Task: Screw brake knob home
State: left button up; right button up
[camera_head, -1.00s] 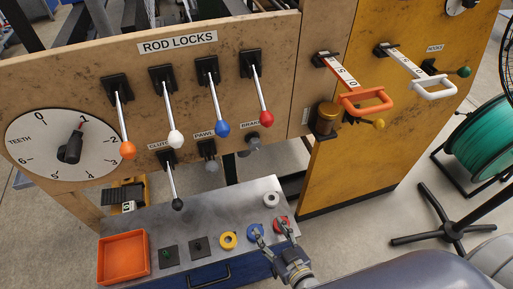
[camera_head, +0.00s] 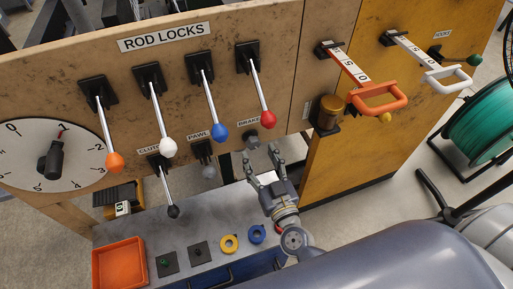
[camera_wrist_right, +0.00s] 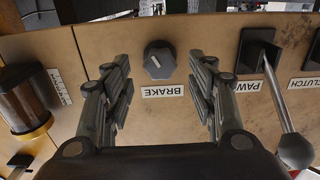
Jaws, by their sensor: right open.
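The brake knob (camera_head: 252,141) is a small dark grey knob on the wooden panel under the BRAKE label. In the right wrist view the brake knob (camera_wrist_right: 159,61) has a pale line on its face and shows between the two fingers, beyond their tips. My right gripper (camera_head: 261,157) is open and empty, just in front of and below the knob. I see no contact between the fingers and the knob. My left gripper is not in view.
The red-tipped lever (camera_head: 267,119) hangs above the knob, and the pawl lever (camera_head: 208,170) is to its left. Below, the grey bench holds an orange tray (camera_head: 119,283), a yellow ring (camera_head: 229,244) and a blue ring (camera_head: 257,234).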

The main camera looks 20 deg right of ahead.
aim_at(255, 147)
jog(key=shift+w, duration=1.55)
jog(key=c, duration=1)
jog(key=shift+c, duration=0.2)
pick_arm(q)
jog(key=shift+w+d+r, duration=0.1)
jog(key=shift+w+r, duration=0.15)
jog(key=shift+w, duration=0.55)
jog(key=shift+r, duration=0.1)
